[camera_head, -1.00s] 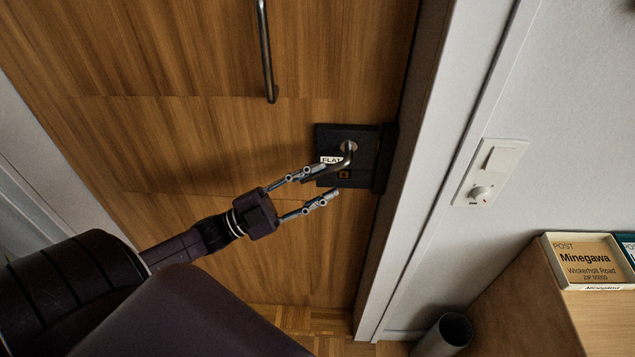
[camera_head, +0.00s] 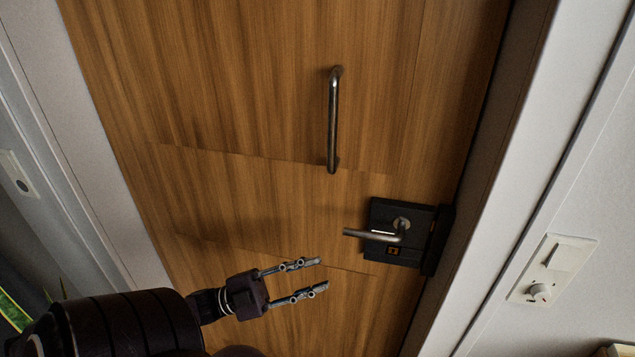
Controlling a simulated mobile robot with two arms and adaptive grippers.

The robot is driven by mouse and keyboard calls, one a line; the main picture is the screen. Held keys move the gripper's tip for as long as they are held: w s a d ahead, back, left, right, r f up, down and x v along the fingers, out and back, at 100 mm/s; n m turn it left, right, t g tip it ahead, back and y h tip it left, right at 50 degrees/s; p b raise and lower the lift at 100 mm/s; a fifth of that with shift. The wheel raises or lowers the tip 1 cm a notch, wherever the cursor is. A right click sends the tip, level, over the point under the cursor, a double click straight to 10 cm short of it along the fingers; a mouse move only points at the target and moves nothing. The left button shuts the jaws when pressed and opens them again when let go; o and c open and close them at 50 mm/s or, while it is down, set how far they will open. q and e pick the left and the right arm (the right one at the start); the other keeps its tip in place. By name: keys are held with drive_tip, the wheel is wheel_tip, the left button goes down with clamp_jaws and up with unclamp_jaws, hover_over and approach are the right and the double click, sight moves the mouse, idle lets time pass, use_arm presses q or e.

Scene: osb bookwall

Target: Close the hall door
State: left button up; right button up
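The hall door (camera_head: 240,110) is a brown wooden panel that fills the middle of the head view. It sits in line with its pale frame (camera_head: 500,190), with no gap that I can see on the right side. A black lock plate (camera_head: 412,250) with a metal lever handle (camera_head: 375,236) is at the door's right edge. The lever points left. A vertical metal pull bar (camera_head: 333,120) is higher up. My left gripper (camera_head: 322,274) is open and empty, below and left of the lever and apart from it. My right gripper is not in view.
A white switch plate with a knob (camera_head: 551,270) is on the wall at the right. Another switch plate (camera_head: 17,175) is at the far left edge. Green leaves (camera_head: 14,310) show at the lower left. The door face around my gripper is clear.

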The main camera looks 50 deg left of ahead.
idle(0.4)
use_arm(q)
drive_tip(key=s+a+f+n+g+y, duration=0.15)
drive_tip(key=f+n+y, duration=0.45)
drive_tip(key=f, duration=1.1)
drive_tip(key=s+a+f+n+g+y, duration=0.1)
drive_tip(key=a+f+n+g+y, duration=0.35)
drive_tip(key=f, duration=1.15)
drive_tip(key=s+d+f+n+g+y, duration=0.1)
drive_tip(key=s+d+f+n+y, duration=0.35)
drive_tip(key=f, duration=0.65)
drive_tip(key=s+d+f+g, duration=0.4)
drive_tip(key=s+d+f, duration=0.2)
drive_tip(key=s, duration=0.5)
drive_tip(key=s+d+f+g+h, duration=0.1)
drive_tip(key=s+d+f+g, duration=0.4)
drive_tip(key=s, duration=0.5)
drive_tip(key=d+f, duration=0.2)
drive_tip(key=d, duration=0.1)
drive_tip(key=shift+s, duration=0.4)
